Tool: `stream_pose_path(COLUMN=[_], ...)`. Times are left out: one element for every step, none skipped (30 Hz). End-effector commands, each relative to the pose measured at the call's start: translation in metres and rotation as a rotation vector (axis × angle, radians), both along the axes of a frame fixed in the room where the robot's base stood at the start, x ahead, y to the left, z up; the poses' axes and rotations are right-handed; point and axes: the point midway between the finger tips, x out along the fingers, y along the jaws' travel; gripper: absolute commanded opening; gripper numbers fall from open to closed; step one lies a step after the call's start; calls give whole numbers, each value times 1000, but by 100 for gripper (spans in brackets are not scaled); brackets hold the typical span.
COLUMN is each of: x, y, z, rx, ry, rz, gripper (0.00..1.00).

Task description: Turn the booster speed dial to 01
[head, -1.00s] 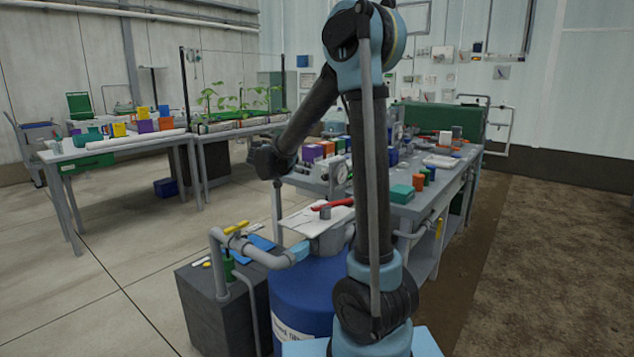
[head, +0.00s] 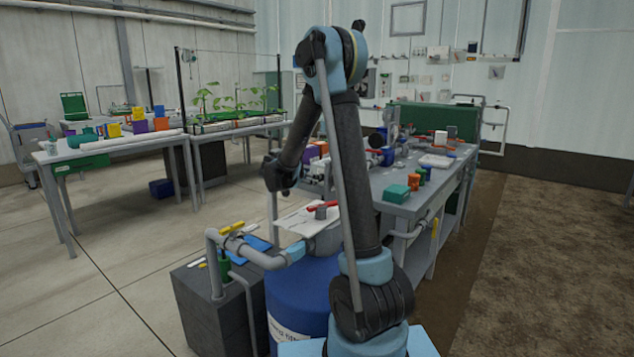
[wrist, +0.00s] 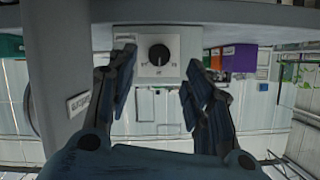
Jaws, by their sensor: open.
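The booster speed dial (wrist: 159,55) is a round black knob with a pale pointer mark on a white square plate, seen near the top middle of the wrist view. Small marks stand around the knob, too small to read surely. My gripper (wrist: 159,73) is open and empty, with one dark finger to each side of the plate in the picture. The knob shows between the fingertips and no finger appears to touch it. In the head view the dial cannot be made out, and the end of my arm is small and dark beside the bench.
The wrist view appears upside down, with a grey bench edge (wrist: 220,15) along the top. A thick grey post (wrist: 58,60) stands close on the left. Purple (wrist: 240,58) and orange (wrist: 265,58) boxes lie to the right. In the head view, a blue drum (head: 300,300) stands below my arm.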

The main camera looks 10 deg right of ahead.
Motion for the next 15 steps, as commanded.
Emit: stream_pose_path(x=[7, 10, 15, 18, 22, 26, 29, 31, 34, 37, 39, 41, 42, 44, 45], y=[-6, -10, -14, -17, -20, -24, -27, -29, -32, -33, -35, -38, -39, -40, -41], z=[-4, -6, -8, -10, -12, -14, -16, -17, -19, -20, -21, -22, -23, -24, -24], rx=[0, 0, 0, 0, 0, 0, 0, 0, 1, 0, 0, 0, -1, -1, -1], ry=[0, 0, 1, 1, 0, 0, 0, 0, 0, 0, 0, 0, 1, 1, 1], rz=[-2, -2, -3, -2, -1, -2, -2, -2, -1, 0, 0, -1, -1, -1, -1], gripper=[47, 47, 47, 47, 47, 47, 47, 47, 47, 47, 47, 47, 47, 47, 47])
